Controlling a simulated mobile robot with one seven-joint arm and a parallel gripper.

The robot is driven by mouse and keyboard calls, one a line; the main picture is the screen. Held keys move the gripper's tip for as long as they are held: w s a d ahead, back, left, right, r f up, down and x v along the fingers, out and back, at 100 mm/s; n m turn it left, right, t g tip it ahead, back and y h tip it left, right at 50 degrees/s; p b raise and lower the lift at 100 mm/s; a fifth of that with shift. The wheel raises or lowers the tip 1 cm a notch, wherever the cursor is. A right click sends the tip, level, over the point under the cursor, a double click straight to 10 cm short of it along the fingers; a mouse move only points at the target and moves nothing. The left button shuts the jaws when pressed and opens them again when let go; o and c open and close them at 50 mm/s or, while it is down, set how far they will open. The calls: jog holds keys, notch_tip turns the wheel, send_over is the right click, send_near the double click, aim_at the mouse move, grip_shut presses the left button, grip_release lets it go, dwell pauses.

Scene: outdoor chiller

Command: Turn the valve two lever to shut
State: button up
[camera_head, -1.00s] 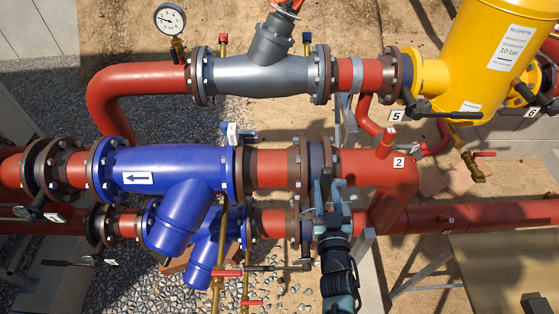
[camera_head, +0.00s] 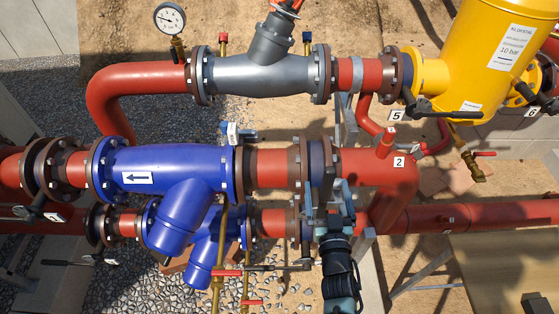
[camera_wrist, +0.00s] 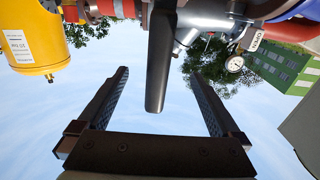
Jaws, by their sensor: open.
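The valve two lever (camera_wrist: 159,60) is a long dark handle in the wrist view. It extends down from the pipework into the space between my two fingers, with a gap visible on each side. My gripper (camera_wrist: 159,73) is open around it and not closed on it. In the head view my gripper (camera_head: 326,190) is over the dark valve flanges between two red pipe sections, right of the large blue fitting (camera_head: 165,165). The lever is mostly hidden there by my gripper. A white tag "2" (camera_head: 398,162) is on the red pipe to the right.
A grey fitting (camera_head: 262,75) and a pressure gauge (camera_head: 169,18) are above. A yellow tank (camera_head: 500,50) with tag "5" (camera_head: 396,116) is at upper right. Thin brass pipes with red handles (camera_head: 226,273) stand left of my arm. A tan surface (camera_head: 500,265) is at lower right.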

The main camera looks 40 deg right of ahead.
jog(key=v, duration=0.6)
jog(key=shift+s+a+p, duration=0.2)
jog(key=shift+s+p, duration=0.05)
jog(key=shift+p, duration=0.2)
jog(key=shift+s, duration=0.1)
